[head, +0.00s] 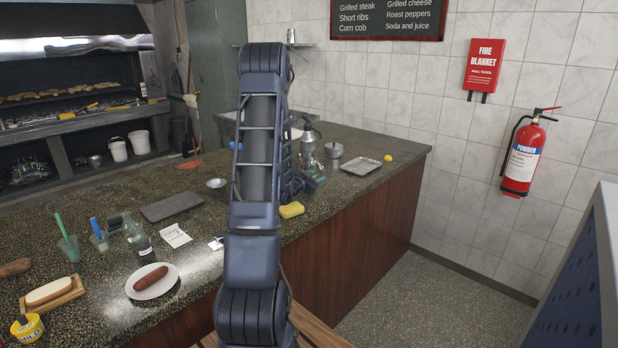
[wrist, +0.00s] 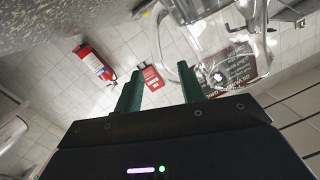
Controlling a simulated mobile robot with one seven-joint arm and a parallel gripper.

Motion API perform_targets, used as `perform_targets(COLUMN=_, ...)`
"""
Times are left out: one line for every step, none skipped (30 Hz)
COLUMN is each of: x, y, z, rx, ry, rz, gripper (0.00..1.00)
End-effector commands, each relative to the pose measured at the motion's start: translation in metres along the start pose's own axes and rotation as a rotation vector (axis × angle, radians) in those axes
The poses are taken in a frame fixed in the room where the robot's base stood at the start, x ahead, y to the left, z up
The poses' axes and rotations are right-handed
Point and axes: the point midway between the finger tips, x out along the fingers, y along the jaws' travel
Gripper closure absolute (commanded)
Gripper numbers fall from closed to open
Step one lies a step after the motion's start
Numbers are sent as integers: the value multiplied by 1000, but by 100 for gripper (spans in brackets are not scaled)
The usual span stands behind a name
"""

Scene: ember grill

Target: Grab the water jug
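A clear jug (wrist: 262,45) with a looped handle stands close in front of my gripper in the wrist view, which looks tilted and upside down. My gripper (wrist: 159,71) has its two green fingers spread apart, with nothing clamped between them. In the picture the handle's outer curve passes between the fingertips; I cannot tell whether it lies between them in depth.
A yellow sponge (head: 291,210) lies by the counter's front edge, right of my arm. A metal canister (head: 333,150), a metal tray (head: 361,166) and a lemon (head: 389,158) are farther right. A dark tray (head: 172,207) and a plate with a sausage (head: 153,281) are to the left.

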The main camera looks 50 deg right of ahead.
Motion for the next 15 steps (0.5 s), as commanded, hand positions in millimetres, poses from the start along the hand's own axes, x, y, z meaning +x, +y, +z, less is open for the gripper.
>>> perform_targets(x=1, y=0, z=0, rx=0, ry=0, rz=0, gripper=60)
perform_targets(x=3, y=0, z=0, rx=0, ry=0, rz=0, gripper=60)
perform_targets(x=5, y=0, z=0, rx=0, ry=0, rz=0, gripper=60)
perform_targets(x=8, y=0, z=0, rx=0, ry=0, rz=1, gripper=60)
perform_targets(x=11, y=0, z=0, rx=1, ry=1, rz=1, gripper=60)
perform_targets(x=16, y=0, z=0, rx=1, ry=2, rz=1, gripper=60)
perform_targets(x=20, y=1, z=0, rx=2, ry=2, rz=2, gripper=60)
perform_targets(x=24, y=1, z=-1, rx=2, ry=2, rz=3, gripper=60)
perform_targets(x=30, y=1, z=-1, rx=2, ry=2, rz=2, gripper=60)
perform_targets(x=34, y=0, z=0, rx=2, ry=2, rz=2, gripper=60)
perform_targets(x=38, y=1, z=0, rx=2, ry=1, rz=2, gripper=60)
perform_targets(x=43, y=1, z=0, rx=1, ry=0, rz=1, gripper=60)
perform_targets(x=46, y=0, z=0, rx=1, ry=0, rz=1, gripper=60)
perform_targets(x=48, y=0, z=0, rx=1, ry=0, rz=0, gripper=60)
perform_targets(x=49, y=0, z=0, rx=1, ry=0, rz=0, gripper=60)
